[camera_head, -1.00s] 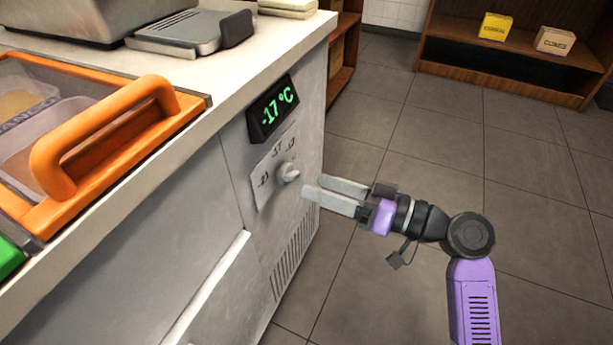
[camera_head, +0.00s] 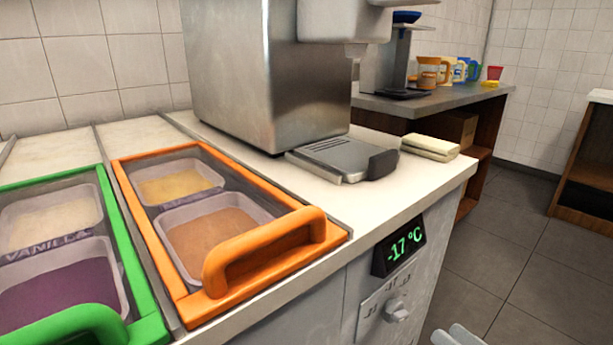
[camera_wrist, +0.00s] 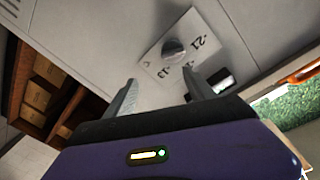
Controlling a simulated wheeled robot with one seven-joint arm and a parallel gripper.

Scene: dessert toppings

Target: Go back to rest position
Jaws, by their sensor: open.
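My gripper shows only as pale fingertips (camera_head: 458,336) at the bottom edge of the head view, in front of the freezer. In the wrist view my gripper (camera_wrist: 158,92) has its two fingers apart with nothing between them. The temperature knob (camera_head: 396,311) on the freezer front stands clear of the fingers; it also shows in the wrist view (camera_wrist: 173,50), beyond them on its white dial plate (camera_wrist: 195,45). The display (camera_head: 399,245) above the knob reads -17 °C in green.
An orange-framed lid (camera_head: 335,237) and a green-framed lid (camera_head: 150,330) cover ice cream tubs in the counter. A metal machine (camera_head: 240,80), a grey scale-like device (camera_head: 345,158) and folded cloths (camera_head: 430,147) stand behind. Open floor (camera_head: 500,255) lies to the right.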

